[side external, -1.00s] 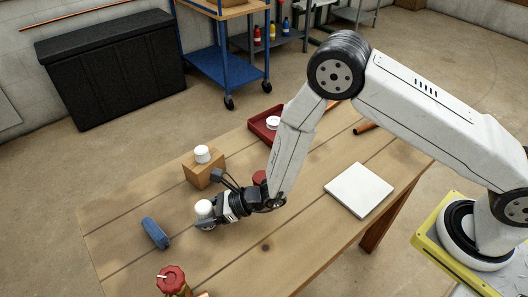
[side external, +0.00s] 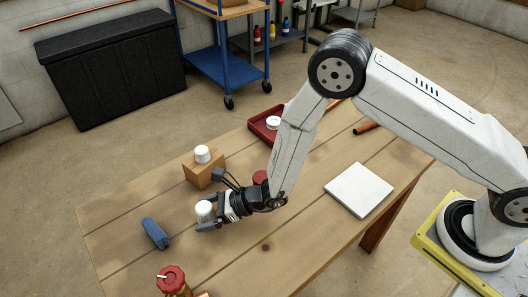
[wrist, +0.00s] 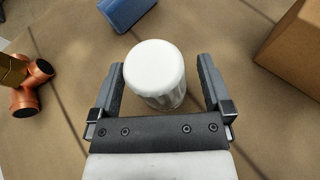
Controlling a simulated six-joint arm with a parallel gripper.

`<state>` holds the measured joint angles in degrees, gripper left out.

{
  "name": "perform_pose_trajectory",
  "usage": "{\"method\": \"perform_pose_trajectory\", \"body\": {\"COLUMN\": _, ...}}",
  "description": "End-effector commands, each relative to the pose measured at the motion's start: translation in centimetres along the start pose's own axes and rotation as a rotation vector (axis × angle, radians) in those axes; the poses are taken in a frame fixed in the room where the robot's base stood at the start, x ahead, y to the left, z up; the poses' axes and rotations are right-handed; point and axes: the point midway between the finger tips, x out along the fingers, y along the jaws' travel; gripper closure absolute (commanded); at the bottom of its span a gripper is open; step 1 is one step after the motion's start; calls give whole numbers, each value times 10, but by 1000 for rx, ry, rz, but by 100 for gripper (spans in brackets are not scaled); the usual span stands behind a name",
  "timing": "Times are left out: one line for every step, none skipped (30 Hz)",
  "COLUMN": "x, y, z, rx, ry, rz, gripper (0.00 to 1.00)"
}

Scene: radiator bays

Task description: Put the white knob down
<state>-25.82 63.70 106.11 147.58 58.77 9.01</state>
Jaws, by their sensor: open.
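A white knob (side external: 204,211) stands upright on the wooden table; in the wrist view the knob (wrist: 156,72) shows its smooth round top and ribbed side. My gripper (side external: 207,219) is low over the table at the knob. In the wrist view my gripper (wrist: 163,84) is open, with one finger on each side of the knob and a gap visible on both sides. A second white knob (side external: 202,154) sits on top of a brown block (side external: 205,174) behind my gripper.
A blue object (side external: 155,233) lies left of my gripper. A red-capped brass valve (side external: 171,280) stands at the front edge, with copper fittings (wrist: 24,100) in the wrist view. A red tray (side external: 265,126) holds a white ring. A white plate (side external: 359,190) lies at right; table between is clear.

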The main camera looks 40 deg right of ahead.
Motion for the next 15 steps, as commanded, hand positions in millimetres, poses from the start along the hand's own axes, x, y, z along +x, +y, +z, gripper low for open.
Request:
{"method": "perform_pose_trajectory", "body": {"x": -3, "y": -1, "z": 0, "rx": 0, "ry": 0, "rz": -1, "gripper": 0}}
{"method": "perform_pose_trajectory", "body": {"x": -6, "y": -1, "z": 0, "rx": 0, "ry": 1, "rz": -1, "gripper": 0}}
{"method": "perform_pose_trajectory", "body": {"x": -9, "y": -1, "z": 0, "rx": 1, "ry": 1, "rz": -2, "gripper": 0}}
{"method": "perform_pose_trajectory", "body": {"x": -12, "y": -1, "z": 0, "rx": 1, "ry": 0, "rz": -2, "gripper": 0}}
{"method": "perform_pose_trajectory", "body": {"x": -15, "y": -1, "z": 0, "rx": 1, "ry": 0, "rz": -2, "gripper": 0}}
{"method": "perform_pose_trajectory", "body": {"x": -19, "y": -1, "z": 0, "rx": 1, "ry": 0, "rz": -2, "gripper": 0}}
{"method": "perform_pose_trajectory", "body": {"x": -22, "y": -1, "z": 0, "rx": 1, "ry": 0, "rz": -2, "gripper": 0}}
{"method": "perform_pose_trajectory", "body": {"x": -26, "y": -1, "z": 0, "rx": 2, "ry": 1, "rz": -2, "gripper": 0}}
{"method": "perform_pose_trajectory", "body": {"x": -31, "y": -1, "z": 0, "rx": 2, "ry": 1, "rz": -2, "gripper": 0}}
{"method": "perform_pose_trajectory", "body": {"x": -35, "y": -1, "z": 0, "rx": 2, "ry": 0, "rz": -2, "gripper": 0}}
{"method": "perform_pose_trajectory", "body": {"x": -39, "y": -1, "z": 0, "rx": 1, "ry": 0, "rz": -2, "gripper": 0}}
{"method": "perform_pose_trajectory", "body": {"x": -44, "y": -1, "z": 0, "rx": 1, "ry": 1, "rz": -2, "gripper": 0}}
{"method": "perform_pose_trajectory", "body": {"x": -49, "y": -1, "z": 0, "rx": 1, "ry": 1, "rz": -2, "gripper": 0}}
{"method": "perform_pose_trajectory", "body": {"x": -53, "y": -1, "z": 0, "rx": 1, "ry": 0, "rz": -3, "gripper": 0}}
{"method": "perform_pose_trajectory", "body": {"x": -58, "y": -1, "z": 0, "rx": 2, "ry": 0, "rz": -3, "gripper": 0}}
